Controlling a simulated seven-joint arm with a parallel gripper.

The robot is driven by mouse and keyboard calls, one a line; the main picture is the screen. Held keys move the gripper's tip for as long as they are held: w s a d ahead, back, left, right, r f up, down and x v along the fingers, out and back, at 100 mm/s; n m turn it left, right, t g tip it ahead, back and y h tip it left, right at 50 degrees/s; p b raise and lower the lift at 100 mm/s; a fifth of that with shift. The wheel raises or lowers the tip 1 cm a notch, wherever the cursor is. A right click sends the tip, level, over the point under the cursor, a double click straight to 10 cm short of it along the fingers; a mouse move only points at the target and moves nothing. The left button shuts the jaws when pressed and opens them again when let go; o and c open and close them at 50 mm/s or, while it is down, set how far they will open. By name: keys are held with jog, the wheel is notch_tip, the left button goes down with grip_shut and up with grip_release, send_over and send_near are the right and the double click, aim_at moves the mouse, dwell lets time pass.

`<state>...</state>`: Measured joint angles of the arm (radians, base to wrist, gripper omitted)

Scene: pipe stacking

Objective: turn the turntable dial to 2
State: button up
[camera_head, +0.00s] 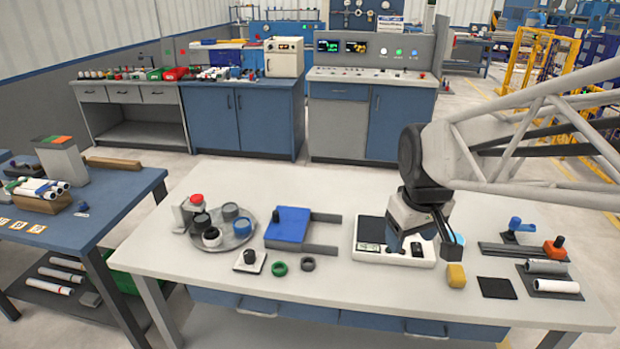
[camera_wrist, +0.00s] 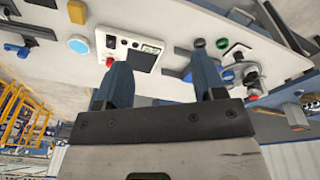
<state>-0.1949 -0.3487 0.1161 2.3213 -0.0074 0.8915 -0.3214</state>
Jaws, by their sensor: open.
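The turntable (camera_head: 238,240) is a round grey tray at the table's left, with several dark and grey cylindrical pieces on it. A small light square plate with a dark knob (camera_head: 249,260), apparently the dial, sits just in front of it. Its markings are too small to read. My gripper (camera_head: 424,245) is open and empty above the white panel at the middle right, well to the right of the knob. In the wrist view my gripper (camera_wrist: 162,82) shows two spread fingers, with the turntable area beyond them at right.
A green ring (camera_head: 280,269) and a grey ring (camera_head: 307,264) lie right of the knob. Behind them is a blue block (camera_head: 288,224) on a grey fork. The white panel (camera_head: 368,247) and a yellow block (camera_head: 456,276) are near my gripper. A red-topped button box (camera_head: 190,210) stands beside the turntable.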

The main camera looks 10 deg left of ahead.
jog(key=w+a+f+n, duration=0.3)
jog(key=w+a+n, duration=0.1)
jog(key=w+a, duration=0.4)
jog(key=n+g, duration=0.2)
jog(key=n, duration=0.8)
send_over(249, 252)
jog(key=f, duration=1.8)
jog(key=shift+d+f, duration=0.2)
jog(key=shift+d, duration=0.05)
jog(key=shift+a+f, duration=0.2)
jog(key=shift+a, duration=0.1)
jog(key=shift+f, duration=0.15)
jog(key=shift+f, duration=3.75)
jog(key=c, duration=0.9)
